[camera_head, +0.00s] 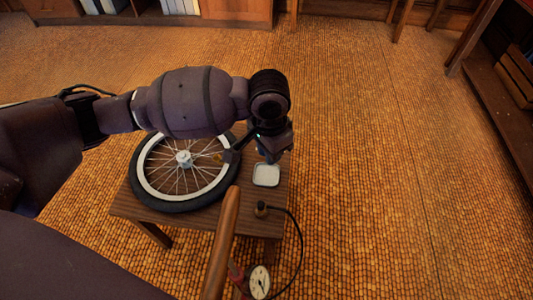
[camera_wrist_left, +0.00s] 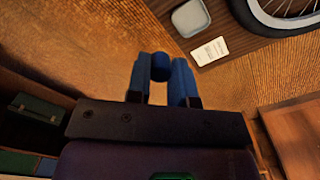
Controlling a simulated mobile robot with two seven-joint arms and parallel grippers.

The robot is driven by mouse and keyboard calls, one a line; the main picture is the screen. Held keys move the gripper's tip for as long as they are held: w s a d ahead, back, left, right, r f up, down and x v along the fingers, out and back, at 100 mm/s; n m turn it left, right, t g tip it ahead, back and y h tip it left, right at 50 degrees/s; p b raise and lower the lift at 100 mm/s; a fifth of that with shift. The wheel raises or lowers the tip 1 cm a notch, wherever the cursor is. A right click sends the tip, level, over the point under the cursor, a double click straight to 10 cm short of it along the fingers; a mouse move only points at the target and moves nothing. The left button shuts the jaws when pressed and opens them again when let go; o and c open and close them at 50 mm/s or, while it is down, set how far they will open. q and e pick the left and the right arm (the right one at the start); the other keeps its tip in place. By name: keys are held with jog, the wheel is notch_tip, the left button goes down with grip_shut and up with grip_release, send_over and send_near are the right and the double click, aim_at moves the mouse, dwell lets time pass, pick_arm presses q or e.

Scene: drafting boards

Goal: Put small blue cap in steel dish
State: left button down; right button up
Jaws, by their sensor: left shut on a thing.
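The small blue cap (camera_wrist_left: 160,66) is held between the two blue fingers of my left gripper (camera_wrist_left: 161,80) in the left wrist view. My left gripper also shows in the head view (camera_head: 271,156), pointing down just behind the steel dish; the cap cannot be made out there. The steel dish (camera_head: 266,175) is a small pale square with rounded corners near the right edge of the small table. It also shows in the left wrist view (camera_wrist_left: 190,17), apart from the cap. My right gripper is not in view.
A spoked wheel with a black tyre (camera_head: 155,203) covers much of the wooden table (camera_head: 205,222). A white label card (camera_wrist_left: 210,52) lies beside the dish. A wooden handle (camera_head: 222,243), a black hose (camera_head: 299,240) and a gauge (camera_head: 260,281) are in front. Open floor lies right.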

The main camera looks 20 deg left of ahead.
pick_arm(q)
jog(key=w+f+m, duration=0.4)
jog(key=f+m, duration=0.3)
jog(key=m, duration=2.4)
send_over(267, 175)
notch_tip(267, 175, down, 8)
jog(key=shift+s+f+b, duration=0.15)
jog(key=shift+f+b, duration=0.55)
jog(key=shift+f, duration=1.1)
jog(key=shift+f+b, duration=1.25)
jog(key=shift+f, duration=1.3)
jog(key=shift+r, duration=0.1)
jog(key=c, duration=0.9)
grip_release()
